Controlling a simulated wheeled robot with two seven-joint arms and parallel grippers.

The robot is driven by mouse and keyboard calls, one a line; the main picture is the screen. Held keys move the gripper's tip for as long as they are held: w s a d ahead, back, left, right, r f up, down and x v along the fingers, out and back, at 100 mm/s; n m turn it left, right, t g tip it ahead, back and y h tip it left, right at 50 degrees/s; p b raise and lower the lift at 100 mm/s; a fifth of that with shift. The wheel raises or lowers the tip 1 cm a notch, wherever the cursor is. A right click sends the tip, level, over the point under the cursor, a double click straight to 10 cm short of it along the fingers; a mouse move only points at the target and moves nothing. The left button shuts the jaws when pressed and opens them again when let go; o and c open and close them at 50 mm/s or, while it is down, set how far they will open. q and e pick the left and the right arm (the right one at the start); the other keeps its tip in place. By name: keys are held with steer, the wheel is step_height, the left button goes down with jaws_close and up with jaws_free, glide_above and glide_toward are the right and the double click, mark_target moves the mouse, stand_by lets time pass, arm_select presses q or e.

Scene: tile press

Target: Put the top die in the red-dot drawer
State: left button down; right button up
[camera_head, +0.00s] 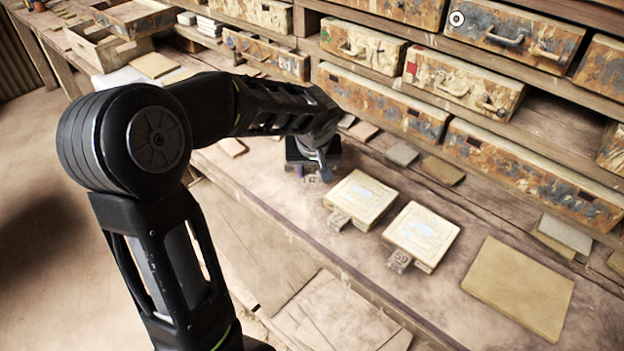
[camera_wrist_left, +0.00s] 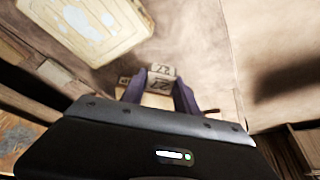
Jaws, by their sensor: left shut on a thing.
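My left gripper (camera_head: 314,172) is low over the bench, left of two cream tile-like dies (camera_head: 362,196) (camera_head: 422,234) with small marked tabs. In the left wrist view, its two purple fingers (camera_wrist_left: 158,92) are shut on a small marked block (camera_wrist_left: 161,71). Whether this block is the top die or part of it, I cannot tell. One cream die (camera_wrist_left: 85,25) lies at the upper left there. My right gripper is not in view.
Other rusty, paint-worn drawers (camera_head: 520,35) (camera_head: 360,45) fill the rack behind the bench. A plain tan plate (camera_head: 520,288) lies at the bench's right. Thin tiles (camera_head: 402,154) lie along the rack's foot. Open wooden boxes (camera_head: 105,45) stand at the far left.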

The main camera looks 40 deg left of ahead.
mark_target(312, 180)
arm_select(q)
steer(key=shift+f, duration=1.8)
steer(key=shift+f, duration=0.1)
steer(key=shift+f, duration=0.1)
steer(key=c, duration=0.9)
jaws_free()
steer(key=shift+r, duration=0.3)
steer(key=v, duration=1.1)
steer(key=shift+s+d+r+b, duration=0.1)
steer(key=shift+d+r+b, duration=0.05)
steer(key=shift+r+b, duration=0.2)
